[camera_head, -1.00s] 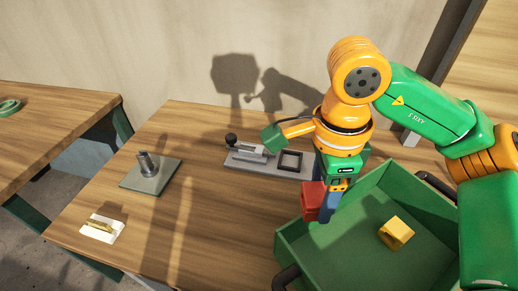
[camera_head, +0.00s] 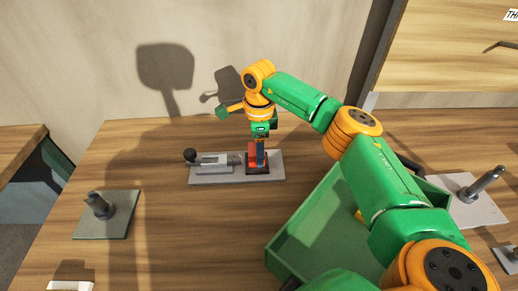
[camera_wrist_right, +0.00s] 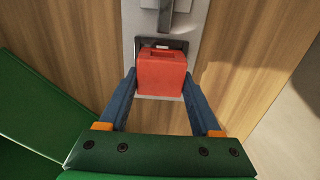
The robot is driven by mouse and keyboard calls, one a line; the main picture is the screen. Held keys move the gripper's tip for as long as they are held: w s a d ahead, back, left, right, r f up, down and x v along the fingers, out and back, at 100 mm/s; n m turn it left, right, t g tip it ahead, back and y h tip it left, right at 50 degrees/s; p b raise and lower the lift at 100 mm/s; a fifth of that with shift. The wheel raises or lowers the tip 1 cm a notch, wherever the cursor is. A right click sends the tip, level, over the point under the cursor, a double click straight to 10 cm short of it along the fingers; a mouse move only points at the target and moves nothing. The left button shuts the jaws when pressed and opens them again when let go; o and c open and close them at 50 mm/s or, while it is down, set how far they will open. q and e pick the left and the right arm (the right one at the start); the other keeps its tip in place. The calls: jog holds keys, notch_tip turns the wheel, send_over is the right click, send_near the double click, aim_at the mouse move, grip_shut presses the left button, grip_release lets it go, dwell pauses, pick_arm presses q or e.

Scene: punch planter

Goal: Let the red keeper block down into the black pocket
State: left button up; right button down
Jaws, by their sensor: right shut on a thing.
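The red keeper block (camera_wrist_right: 162,74) is between the two blue fingers of my right gripper (camera_wrist_right: 161,84), which is shut on it. In the head view, my right gripper (camera_head: 260,160) points down with the red block (camera_head: 252,158) over the black pocket (camera_head: 257,171), at the right part of a grey plate. A bit of the pocket's dark rim (camera_wrist_right: 141,44) shows behind the block in the wrist view. The block hides most of the pocket. I cannot tell whether its lower end is inside the pocket. My left gripper is not in view.
The grey plate (camera_head: 225,179) also carries a clamp-like slide with a black knob (camera_head: 190,155). A green open crate (camera_head: 312,228) stands at the front right. A plate with a post (camera_head: 100,206) is at the left. The table between is clear.

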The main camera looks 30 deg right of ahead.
jog(key=shift+s+f, duration=0.1)
jog(key=shift+f, duration=0.85)
jog(key=shift+c, duration=0.4)
grip_release()
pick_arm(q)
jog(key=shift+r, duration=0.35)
pick_arm(e)
jog(key=shift+r, duration=0.3)
pick_arm(q)
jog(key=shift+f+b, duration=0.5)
jog(key=shift+b, duration=0.05)
pick_arm(e)
notch_tip(320, 180, up, 12)
